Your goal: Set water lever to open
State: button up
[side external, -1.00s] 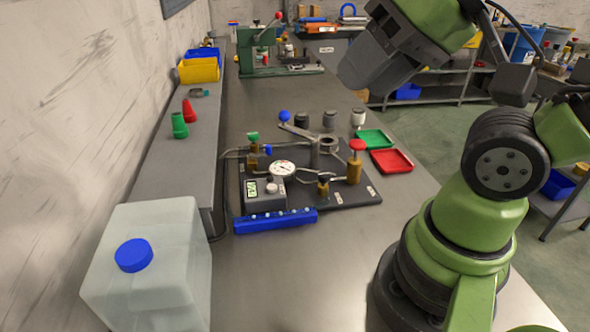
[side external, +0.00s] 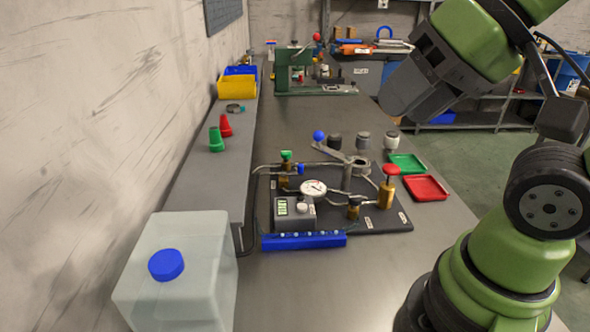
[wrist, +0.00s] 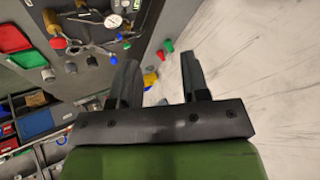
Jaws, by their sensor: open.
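A dark valve board (side external: 372,222) lies on the bench. A lever with a blue ball knob (side external: 318,135) extends from a metal post toward the back left; the ball also shows in the wrist view (wrist: 114,59). A small blue handle (side external: 301,169) is beside the green-topped valve (side external: 286,156). No readable label shows which is the water lever. My gripper (side external: 392,102) is high above the right rear of the board, apart from everything. In the wrist view its two fingers (wrist: 160,62) are spread and empty.
The board also carries a gauge (side external: 313,188), a red-knobbed valve (side external: 390,171) and a meter box (side external: 294,214). Red (side external: 426,187) and green (side external: 407,163) trays and several small jars (side external: 363,141) stand close by. A jerrycan (side external: 178,270) is front left.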

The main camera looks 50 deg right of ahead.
jog(key=w+d+g+h, duration=0.15)
jog(key=w+d, duration=0.25)
jog(key=w, duration=0.5)
jog(key=g+h, duration=0.2)
send_over(300, 165)
jog(key=s+a, duration=0.2)
jog(key=s, duration=0.2)
notch_tip(300, 165, down, 17)
jog(key=shift+m+t, duration=0.25)
jog(key=shift+m, duration=0.05)
jog(key=x, duration=1)
jog(key=shift+w+d, duration=0.1)
jog(key=shift+d, duration=0.3)
grip_shut()
